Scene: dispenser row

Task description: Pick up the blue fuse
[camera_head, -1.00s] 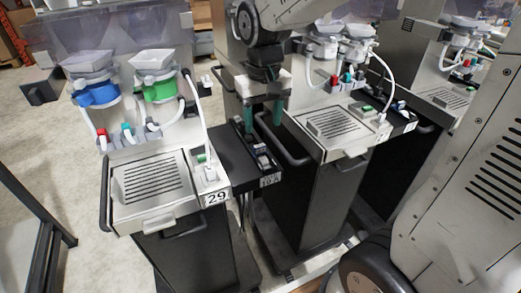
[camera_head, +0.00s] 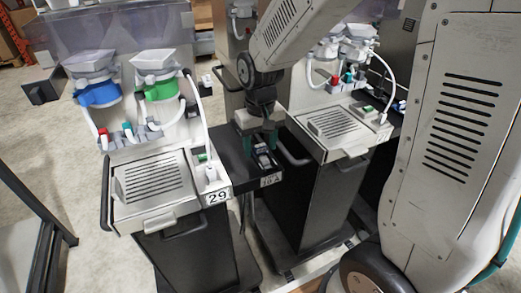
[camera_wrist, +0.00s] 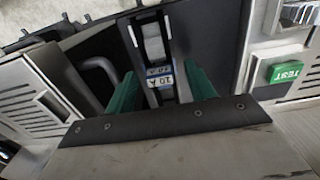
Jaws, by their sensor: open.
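In the wrist view a narrow dark holder with a pale grey block (camera_wrist: 153,45) carries blue-edged labels reading 10 A (camera_wrist: 160,83). The blue on these labels is the only blue I see there; I cannot tell the fuse's body clearly from its holder. In the head view the holder (camera_head: 263,158) sits on a black shelf (camera_head: 232,162) between two dispensers. My gripper (camera_head: 260,143) is low over the holder. In the wrist view its green fingers (camera_wrist: 160,75) are apart, one on each side of the labelled part, with dark gaps between. Contact is not visible.
Dispenser 29 (camera_head: 152,180) stands left of the shelf, with blue and green collars. Another dispenser (camera_head: 340,128) stands close on the right, its black handle (camera_head: 294,150) beside the shelf. A green TEST button (camera_wrist: 286,72) shows right in the wrist view.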

